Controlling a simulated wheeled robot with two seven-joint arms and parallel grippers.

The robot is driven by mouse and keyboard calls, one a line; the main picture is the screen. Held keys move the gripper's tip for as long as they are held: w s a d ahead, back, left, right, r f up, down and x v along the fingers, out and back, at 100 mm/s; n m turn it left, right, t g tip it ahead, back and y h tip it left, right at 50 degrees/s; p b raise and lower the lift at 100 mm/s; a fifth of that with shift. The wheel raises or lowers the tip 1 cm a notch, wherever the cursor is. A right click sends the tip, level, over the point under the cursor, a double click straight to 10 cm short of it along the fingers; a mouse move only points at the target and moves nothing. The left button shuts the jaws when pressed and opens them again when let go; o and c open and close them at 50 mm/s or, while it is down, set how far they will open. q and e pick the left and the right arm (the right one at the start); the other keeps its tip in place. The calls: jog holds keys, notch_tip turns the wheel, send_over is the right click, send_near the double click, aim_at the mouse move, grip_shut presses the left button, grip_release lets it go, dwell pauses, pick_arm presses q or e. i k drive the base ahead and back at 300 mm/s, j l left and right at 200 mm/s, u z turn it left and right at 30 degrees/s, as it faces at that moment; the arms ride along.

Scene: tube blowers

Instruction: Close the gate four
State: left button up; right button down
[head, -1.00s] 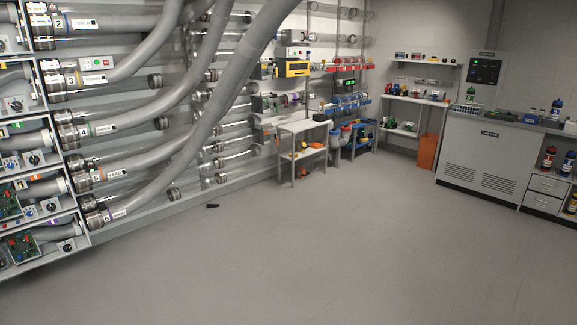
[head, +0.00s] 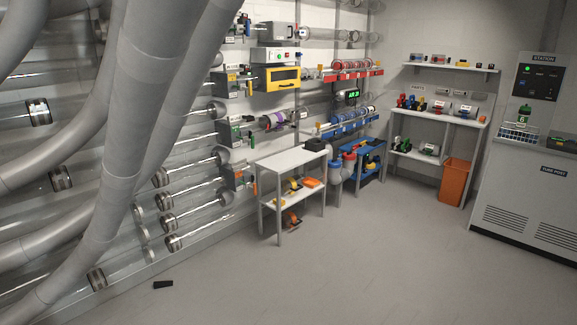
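Large grey hoses (head: 140,120) run down across the left of the head view. Behind them, clear tubes with dark metal collars (head: 61,178) line the wall. I see no number four label here, and cannot tell which part is gate four. Neither of my grippers is in view.
A white two-tier table (head: 290,160) stands by the wall, with an orange bin (head: 455,181) further back. A station cabinet (head: 530,195) is at the right. A small dark object (head: 163,284) lies on the otherwise open floor (head: 350,270).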

aim_at(244, 139)
jog(key=i, duration=0.75)
jog(key=i+l+u, duration=0.1)
jog(key=i, duration=0.65)
jog(key=i+l, duration=0.1)
jog(key=i, duration=0.6)
jog(key=i+l+u, duration=0.1)
jog(key=i, duration=0.65)
